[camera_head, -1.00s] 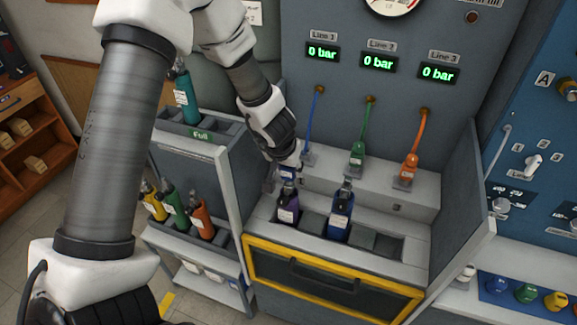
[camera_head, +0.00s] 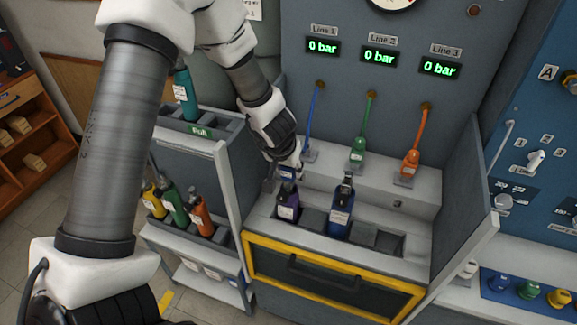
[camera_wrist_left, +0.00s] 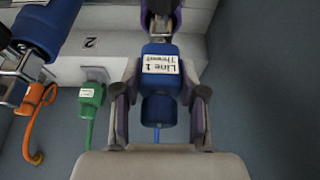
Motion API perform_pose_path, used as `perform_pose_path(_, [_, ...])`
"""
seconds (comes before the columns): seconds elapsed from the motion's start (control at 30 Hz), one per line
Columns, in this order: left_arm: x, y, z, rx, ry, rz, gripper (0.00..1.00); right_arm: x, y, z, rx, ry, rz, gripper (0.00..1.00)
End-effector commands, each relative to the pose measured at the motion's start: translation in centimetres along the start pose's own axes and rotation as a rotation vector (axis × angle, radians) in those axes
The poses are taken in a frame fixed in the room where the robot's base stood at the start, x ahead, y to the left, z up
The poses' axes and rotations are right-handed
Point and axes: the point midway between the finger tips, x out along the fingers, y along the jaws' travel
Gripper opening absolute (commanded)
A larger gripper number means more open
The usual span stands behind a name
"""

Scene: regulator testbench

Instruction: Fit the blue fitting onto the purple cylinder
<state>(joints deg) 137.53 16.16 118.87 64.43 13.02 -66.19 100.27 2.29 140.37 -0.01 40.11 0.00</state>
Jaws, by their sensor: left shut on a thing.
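The purple cylinder (camera_head: 288,206) stands upright in the left slot of the testbench tray, and its top shows in the left wrist view (camera_wrist_left: 160,17). My left gripper (camera_head: 289,170) is just above it. In the left wrist view, my left gripper (camera_wrist_left: 160,105) is shut around the blue fitting (camera_wrist_left: 160,95), labelled "Line 1", with its blue hose behind. The fitting's front end is close to the cylinder's metal valve, in line with it. I cannot tell whether they touch. My right gripper is not in view.
A blue cylinder (camera_head: 341,208) stands in the slot to the right. The green fitting (camera_head: 357,155) and orange fitting (camera_head: 409,163) sit on the ledge behind. A rack (camera_head: 222,155) with several cylinders is at left. A side panel (camera_head: 465,190) bounds the bench on the right.

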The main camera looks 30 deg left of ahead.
Motion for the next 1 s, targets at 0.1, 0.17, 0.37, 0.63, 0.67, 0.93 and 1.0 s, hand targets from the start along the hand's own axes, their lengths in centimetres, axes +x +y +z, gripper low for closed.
perform_pose_path(0.1, [0.22, 0.00, 0.07, 0.000, 0.001, 0.000, 0.00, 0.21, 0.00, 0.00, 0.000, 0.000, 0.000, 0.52])
perform_pose_path(0.17, [0.31, 0.00, 0.10, 0.000, 0.001, 0.000, 0.00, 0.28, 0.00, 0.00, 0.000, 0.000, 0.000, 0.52])
perform_pose_path(0.37, [0.61, 0.00, 0.23, 0.002, 0.001, 0.000, 0.00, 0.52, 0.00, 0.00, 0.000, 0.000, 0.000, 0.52])
perform_pose_path(0.63, [0.84, 0.00, 0.32, 0.001, 0.001, 0.000, 0.59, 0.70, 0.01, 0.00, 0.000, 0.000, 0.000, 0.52])
perform_pose_path(0.67, [0.84, 0.00, 0.33, 0.001, 0.001, 0.000, 0.70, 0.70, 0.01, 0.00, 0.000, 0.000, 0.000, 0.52])
perform_pose_path(0.93, [0.87, 0.00, 0.38, 0.001, -0.001, 0.000, 0.71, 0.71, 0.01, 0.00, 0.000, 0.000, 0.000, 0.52])
perform_pose_path(1.0, [0.71, 0.00, 0.35, 0.001, 0.000, 0.000, 0.71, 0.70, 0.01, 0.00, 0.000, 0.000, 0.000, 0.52])
